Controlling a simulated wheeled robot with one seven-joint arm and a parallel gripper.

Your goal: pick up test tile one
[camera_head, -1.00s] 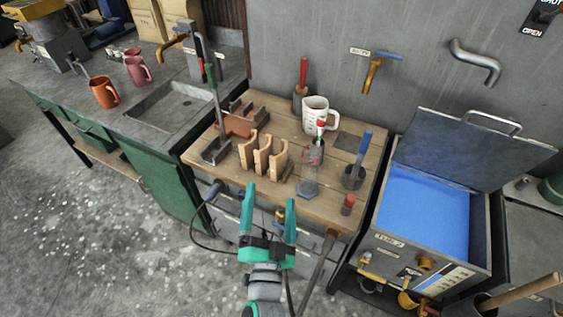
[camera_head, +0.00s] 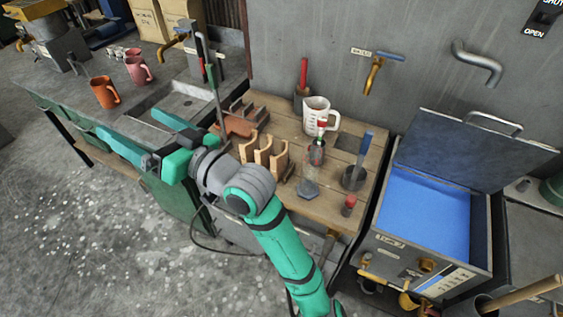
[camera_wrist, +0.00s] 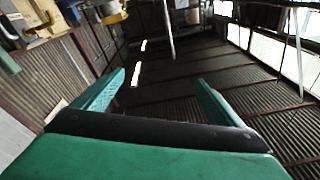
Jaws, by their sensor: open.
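Three upright tan curved pieces (camera_head: 264,154), which look like test tiles, stand in a row on the wooden table in the head view. I cannot tell which of them is tile one. My gripper (camera_head: 132,126) is open and empty, to the left of the tan pieces and in front of the sink counter. Its fingers point left. In the wrist view the fingers of my gripper (camera_wrist: 159,79) are spread, with nothing between them and no tile in sight.
The wooden table (camera_head: 315,210) also carries a white measuring jug (camera_head: 318,113), a glass cylinder (camera_head: 309,180) and a dark cup (camera_head: 353,179). An open blue-filled tank (camera_head: 428,210) stands at right. Orange (camera_head: 105,93) and pink (camera_head: 138,71) mugs stand on the counter.

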